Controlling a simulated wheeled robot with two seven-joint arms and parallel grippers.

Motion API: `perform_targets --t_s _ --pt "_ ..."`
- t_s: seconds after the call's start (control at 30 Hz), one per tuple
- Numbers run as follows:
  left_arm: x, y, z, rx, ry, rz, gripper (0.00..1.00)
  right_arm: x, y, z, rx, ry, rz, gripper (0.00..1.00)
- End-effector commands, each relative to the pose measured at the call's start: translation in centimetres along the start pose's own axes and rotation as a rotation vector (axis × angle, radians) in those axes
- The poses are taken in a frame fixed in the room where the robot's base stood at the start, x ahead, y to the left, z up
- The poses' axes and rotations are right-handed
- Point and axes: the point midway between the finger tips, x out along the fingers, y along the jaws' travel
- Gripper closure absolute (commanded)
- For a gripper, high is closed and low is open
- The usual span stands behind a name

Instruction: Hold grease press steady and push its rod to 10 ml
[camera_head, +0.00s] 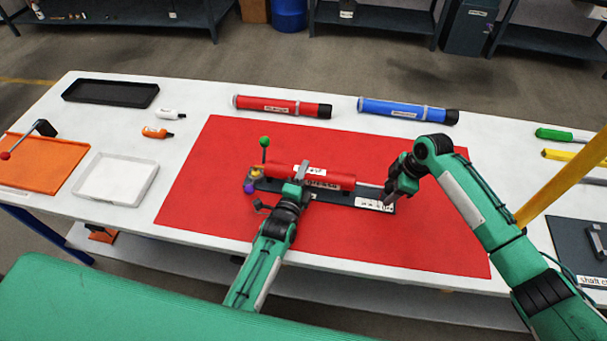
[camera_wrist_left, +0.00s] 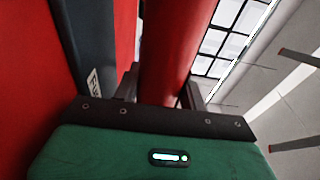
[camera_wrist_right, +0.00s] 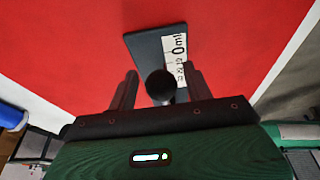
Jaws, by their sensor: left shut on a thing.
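The grease press is a red barrel (camera_head: 320,178) lying on a dark base (camera_head: 338,196), on the red mat. Its grey rod (camera_head: 368,185) sticks out of the barrel's right end. A white scale label (camera_head: 374,204) lies at the base's right end; part of it, with "0ml", shows in the right wrist view (camera_wrist_right: 176,50). My left gripper (camera_head: 298,180) is shut around the barrel, which fills the gap between its fingers in the left wrist view (camera_wrist_left: 172,60). My right gripper (camera_head: 394,190) is at the rod's outer end, its fingers apart on both sides of a dark round knob (camera_wrist_right: 160,86).
At the barrel's left end are a green knob (camera_head: 264,142) and a purple knob (camera_head: 249,188). A red tube (camera_head: 280,106) and a blue tube (camera_head: 405,110) lie behind the red mat (camera_head: 215,160). A white tray (camera_head: 115,178) stands left.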

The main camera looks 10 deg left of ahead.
Motion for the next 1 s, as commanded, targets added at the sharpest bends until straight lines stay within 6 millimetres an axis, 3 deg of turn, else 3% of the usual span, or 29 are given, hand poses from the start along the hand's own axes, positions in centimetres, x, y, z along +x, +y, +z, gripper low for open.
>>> perform_targets --t_s 0.37,1.0 --pt "0.0 0.1 0.1 0.0 -0.002 0.003 1.0 -0.2 0.0 -0.1 -0.001 0.001 -0.001 0.38" --pt "0.0 0.1 0.2 0.001 -0.002 0.002 1.0 -6.3 0.0 -0.1 -0.002 0.001 0.0 0.38"
